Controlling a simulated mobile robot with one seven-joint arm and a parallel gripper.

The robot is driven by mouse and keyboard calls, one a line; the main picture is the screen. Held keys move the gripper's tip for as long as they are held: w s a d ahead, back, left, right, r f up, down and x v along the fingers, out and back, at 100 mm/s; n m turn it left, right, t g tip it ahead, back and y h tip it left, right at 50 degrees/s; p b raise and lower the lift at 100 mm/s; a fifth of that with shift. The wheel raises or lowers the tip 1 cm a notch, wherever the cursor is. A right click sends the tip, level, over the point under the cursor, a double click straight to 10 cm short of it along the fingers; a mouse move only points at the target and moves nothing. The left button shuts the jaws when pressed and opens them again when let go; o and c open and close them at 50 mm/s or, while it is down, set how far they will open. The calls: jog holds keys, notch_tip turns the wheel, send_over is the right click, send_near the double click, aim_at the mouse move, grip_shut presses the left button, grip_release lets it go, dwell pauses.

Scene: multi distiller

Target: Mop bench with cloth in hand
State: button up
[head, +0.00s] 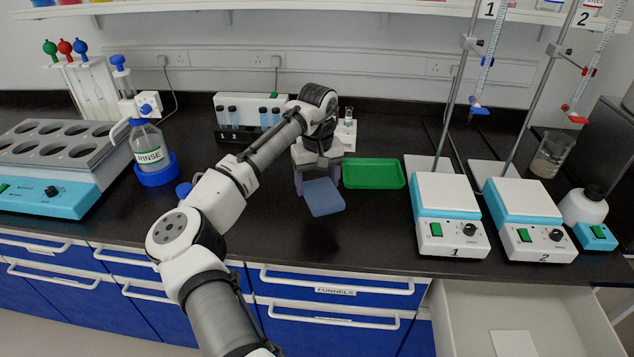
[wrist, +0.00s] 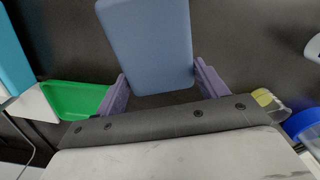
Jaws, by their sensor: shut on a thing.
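A flat blue cloth (head: 324,197) is held in my gripper (head: 319,184), in front of the green tray in the head view. In the wrist view the blue cloth (wrist: 148,42) sits between the two purple fingers of my gripper (wrist: 160,90), which is shut on it. The black bench (head: 300,235) lies under the cloth. I cannot tell whether the cloth touches the bench top. A dark patch shows on the bench just in front of the cloth; I cannot tell whether it is shadow or liquid.
A green tray (head: 373,173) lies right beside my gripper. Two stirrers (head: 450,234) (head: 530,240) with stands are at right. A RINSE bottle (head: 149,147), a heating block (head: 45,195) and a dispenser (head: 240,118) are left and behind. A drawer (head: 525,318) is open at front right.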

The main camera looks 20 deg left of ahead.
jog(key=shift+r, duration=0.45)
notch_tip(320, 180, up, 6)
jog(key=p, duration=0.4)
jog(key=shift+f+p, duration=0.1)
jog(key=shift+p, duration=0.3)
jog(key=shift+r, duration=1.1)
